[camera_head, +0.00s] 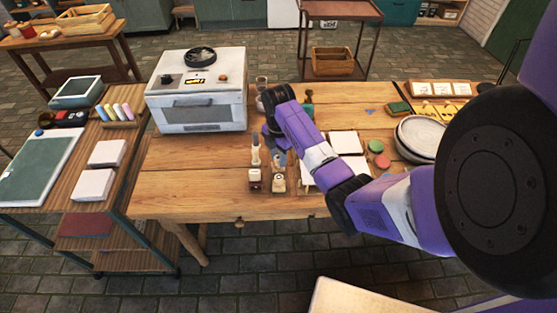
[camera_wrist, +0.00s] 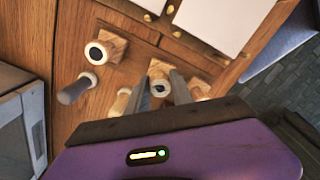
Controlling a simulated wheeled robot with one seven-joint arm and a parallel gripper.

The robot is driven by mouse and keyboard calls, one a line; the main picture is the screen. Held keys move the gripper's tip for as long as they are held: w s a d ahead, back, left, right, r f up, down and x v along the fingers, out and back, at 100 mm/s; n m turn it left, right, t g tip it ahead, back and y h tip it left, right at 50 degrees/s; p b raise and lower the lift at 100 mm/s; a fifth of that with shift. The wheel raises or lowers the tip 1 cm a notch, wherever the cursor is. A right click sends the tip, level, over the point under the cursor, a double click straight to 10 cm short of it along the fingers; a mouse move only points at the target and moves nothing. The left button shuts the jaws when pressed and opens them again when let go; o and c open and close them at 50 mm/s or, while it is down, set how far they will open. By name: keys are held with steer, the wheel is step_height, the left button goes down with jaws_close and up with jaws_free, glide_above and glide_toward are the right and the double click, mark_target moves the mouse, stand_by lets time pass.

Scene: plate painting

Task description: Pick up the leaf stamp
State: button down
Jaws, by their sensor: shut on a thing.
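My gripper (camera_wrist: 160,88) is shut on a small wooden stamp (camera_wrist: 160,78) with a pale, dark-centred knob, seen between the two grey fingers in the wrist view. Its motif is hidden, so I cannot tell from the picture whether it is the leaf stamp. Other stamps stand close by: one on a wooden block (camera_wrist: 112,47) to the upper left and one (camera_wrist: 200,91) to the right. In the head view, two stamps stand near the table's front edge, one at left (camera_head: 254,180) and one at right (camera_head: 278,182). My arm covers much of the area behind them.
A white oven (camera_head: 197,100) stands left of the stamps on the wooden table (camera_head: 190,175). White sheets (camera_head: 346,142), coloured discs (camera_head: 376,147) and stacked plates (camera_head: 420,135) lie to the right. The table's front left is clear.

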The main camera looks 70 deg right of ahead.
step_height(320, 180, up, 8)
steer(key=shift+r+b, duration=0.2)
steer(key=shift+b, duration=0.1)
step_height(320, 180, up, 11)
steer(key=p, duration=0.5)
steer(key=shift+f, duration=0.1)
